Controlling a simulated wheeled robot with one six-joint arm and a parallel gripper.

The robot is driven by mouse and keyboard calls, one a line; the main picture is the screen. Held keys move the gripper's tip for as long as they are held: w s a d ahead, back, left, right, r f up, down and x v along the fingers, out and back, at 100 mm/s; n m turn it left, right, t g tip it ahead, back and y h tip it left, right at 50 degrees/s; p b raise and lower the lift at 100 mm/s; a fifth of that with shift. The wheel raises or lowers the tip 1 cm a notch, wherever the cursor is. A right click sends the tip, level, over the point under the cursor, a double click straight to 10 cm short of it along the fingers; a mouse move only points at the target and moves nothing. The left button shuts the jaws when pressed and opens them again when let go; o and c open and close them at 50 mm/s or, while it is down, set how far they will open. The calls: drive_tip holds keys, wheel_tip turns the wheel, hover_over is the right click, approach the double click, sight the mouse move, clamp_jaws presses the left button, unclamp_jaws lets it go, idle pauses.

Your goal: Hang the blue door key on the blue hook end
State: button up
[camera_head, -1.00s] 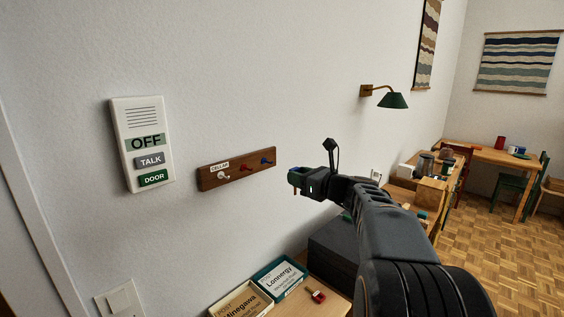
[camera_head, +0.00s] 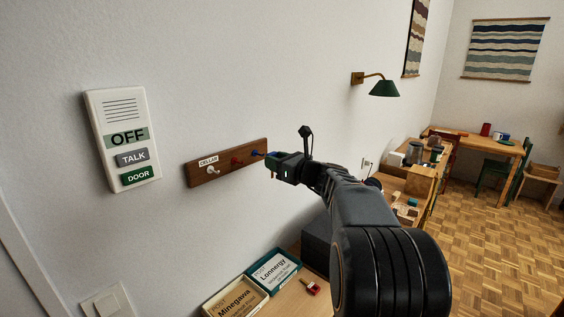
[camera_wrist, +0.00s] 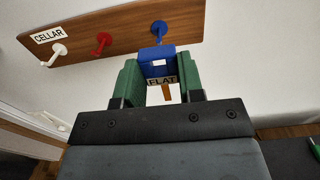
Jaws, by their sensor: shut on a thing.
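The wooden hook rack (camera_head: 226,163) is on the white wall. It bears a white hook (camera_wrist: 55,54), a red hook (camera_wrist: 102,43) and, at its right end, a blue hook (camera_wrist: 159,29). My gripper (camera_wrist: 160,78) has green fingers shut on the blue door key (camera_wrist: 156,56), which has a tag reading FLAT. In the wrist view the key's blue head is right below the blue hook; I cannot tell whether they touch. In the head view my gripper (camera_head: 274,163) is close to the rack's right end, and the key is mostly hidden.
A white intercom panel (camera_head: 122,139) is on the wall left of the rack. Below are a Minegawa tray (camera_head: 236,299), a Lonnergy tray (camera_head: 272,272) and a small red item (camera_head: 311,287) on a wooden top. A green lamp (camera_head: 384,88) is on the wall to the right.

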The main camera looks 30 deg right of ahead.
drive_tip(key=shift+p+x, duration=0.35)
drive_tip(key=shift+x, duration=1.45)
drive_tip(key=shift+w+a+f+b, duration=0.25)
drive_tip(key=shift+w+f+b, duration=0.05)
drive_tip(key=shift+w+f, duration=0.25)
drive_tip(key=o, duration=1)
drive_tip(key=shift+r, duration=0.1)
